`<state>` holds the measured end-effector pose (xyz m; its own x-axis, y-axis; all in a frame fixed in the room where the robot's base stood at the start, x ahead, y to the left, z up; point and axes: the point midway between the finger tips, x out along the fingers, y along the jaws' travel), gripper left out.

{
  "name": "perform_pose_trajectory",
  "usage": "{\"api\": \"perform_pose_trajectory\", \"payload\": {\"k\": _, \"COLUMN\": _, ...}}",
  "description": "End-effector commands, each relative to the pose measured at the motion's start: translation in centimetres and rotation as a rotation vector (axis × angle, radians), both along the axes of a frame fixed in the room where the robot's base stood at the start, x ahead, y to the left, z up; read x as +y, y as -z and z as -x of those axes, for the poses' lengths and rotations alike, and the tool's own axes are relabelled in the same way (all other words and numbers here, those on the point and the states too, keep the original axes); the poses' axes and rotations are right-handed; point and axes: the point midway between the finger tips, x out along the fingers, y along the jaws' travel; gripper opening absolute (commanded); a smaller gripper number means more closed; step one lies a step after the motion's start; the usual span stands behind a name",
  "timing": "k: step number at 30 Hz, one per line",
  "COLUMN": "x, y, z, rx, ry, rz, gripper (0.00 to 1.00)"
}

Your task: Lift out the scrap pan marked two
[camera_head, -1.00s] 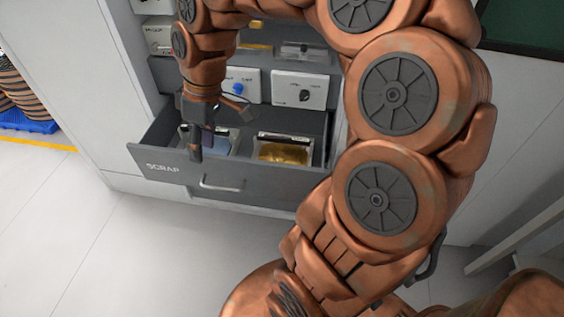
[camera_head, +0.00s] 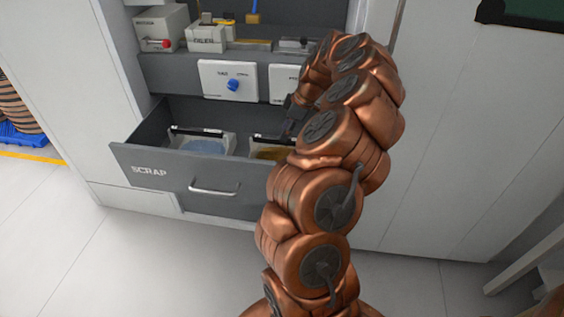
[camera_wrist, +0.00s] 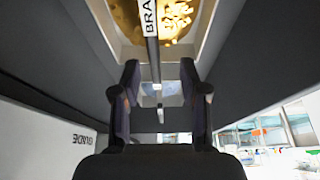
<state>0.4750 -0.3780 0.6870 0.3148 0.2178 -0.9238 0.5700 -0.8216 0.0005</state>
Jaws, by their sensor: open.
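The open scrap drawer (camera_head: 150,172) holds two pans side by side. The right pan (camera_head: 262,140) holds gold-coloured scrap and is partly hidden by my arm. In the wrist view the gold-scrap pan (camera_wrist: 204,15) has a bar label reading "BRA", the rest cut off. The bluish pan shows beyond it. I cannot make out a "two" mark on either pan. My gripper (camera_wrist: 160,85) is open and empty, its fingers on either side of the line of the bars. In the head view it (camera_head: 291,122) is at the right pan.
Above the drawer is a panel with a blue knob (camera_head: 233,85) and a shelf with a red-knobbed box (camera_head: 160,30). The drawer's front has a handle (camera_head: 214,189). Cabinet walls stand on both sides; floor in front is clear.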

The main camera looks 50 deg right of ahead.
Motion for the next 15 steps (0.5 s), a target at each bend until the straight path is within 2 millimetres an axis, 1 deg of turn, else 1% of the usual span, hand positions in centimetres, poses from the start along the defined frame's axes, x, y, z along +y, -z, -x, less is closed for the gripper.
{"api": "perform_pose_trajectory", "payload": {"k": 4, "x": 0.3, "y": 1.4, "z": -0.5, "rx": 0.001, "ry": 0.000, "rz": 0.001, "gripper": 0.44}}
{"api": "perform_pose_trajectory", "payload": {"k": 11, "x": 0.4, "y": 2.9, "z": -1.0, "rx": 0.001, "ry": 0.000, "rz": 0.000, "gripper": 0.44}}
{"api": "perform_pose_trajectory", "payload": {"k": 15, "x": 0.3, "y": 4.6, "z": -1.5, "rx": 0.003, "ry": 0.000, "rz": -0.001, "gripper": 0.44}}
